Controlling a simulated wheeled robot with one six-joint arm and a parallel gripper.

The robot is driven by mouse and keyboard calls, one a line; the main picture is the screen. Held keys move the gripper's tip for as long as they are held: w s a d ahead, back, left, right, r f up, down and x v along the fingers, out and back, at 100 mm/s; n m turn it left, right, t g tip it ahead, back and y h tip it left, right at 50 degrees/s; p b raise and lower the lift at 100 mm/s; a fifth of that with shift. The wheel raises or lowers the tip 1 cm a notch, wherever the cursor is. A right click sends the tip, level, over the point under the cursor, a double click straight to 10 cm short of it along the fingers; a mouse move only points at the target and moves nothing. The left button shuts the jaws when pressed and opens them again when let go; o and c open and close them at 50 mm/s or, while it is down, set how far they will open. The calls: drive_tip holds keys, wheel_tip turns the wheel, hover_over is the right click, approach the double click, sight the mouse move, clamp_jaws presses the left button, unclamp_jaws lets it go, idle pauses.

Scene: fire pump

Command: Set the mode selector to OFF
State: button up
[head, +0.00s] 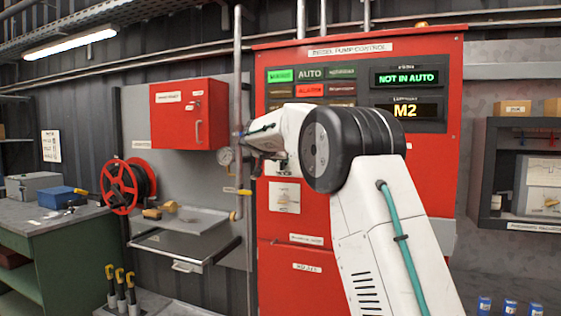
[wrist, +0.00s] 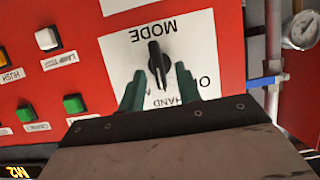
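The mode selector (wrist: 158,64) is a black knob on a white plate marked MODE, seen upside down in the wrist view. Its pale pointer line aims down in the picture, towards the HAND lettering side. A label starting with O is partly hidden by the right finger. My gripper (wrist: 160,82) has two green fingers, one on each side of the knob, with gaps showing between; it is open and holds nothing. Whether the fingers reach the knob's depth I cannot tell. In the head view my arm hides the selector on the red pump control cabinet (head: 440,150).
The cabinet display (head: 407,79) reads NOT IN AUTO, with M2 below. A white button (wrist: 47,39) and green button (wrist: 74,104) sit near the selector. A pressure gauge (wrist: 303,30) and pipe stand beside the cabinet. A red hose reel (head: 122,187) is at left.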

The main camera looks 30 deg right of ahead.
drive_tip(key=shift+w+d+f, duration=0.3)
drive_tip(key=shift+w+d, duration=0.1)
drive_tip(key=shift+d, duration=0.15)
drive_tip(key=c, duration=0.7)
drive_tip(key=shift+o, duration=0.2)
drive_tip(key=shift+w+a+f+n+g+h, duration=0.1)
drive_tip(key=shift+n+g+h, duration=0.45)
drive_tip(key=shift+n, duration=0.6)
drive_tip(key=shift+w+a+f+n+g+h, duration=0.15)
drive_tip(key=shift+n+g+h, duration=0.35)
drive_tip(key=shift+n, duration=0.6)
drive_tip(key=shift+w+a+r+n+g+h, duration=0.1)
drive_tip(key=shift+n+g+h, duration=0.4)
drive_tip(key=shift+n, duration=0.65)
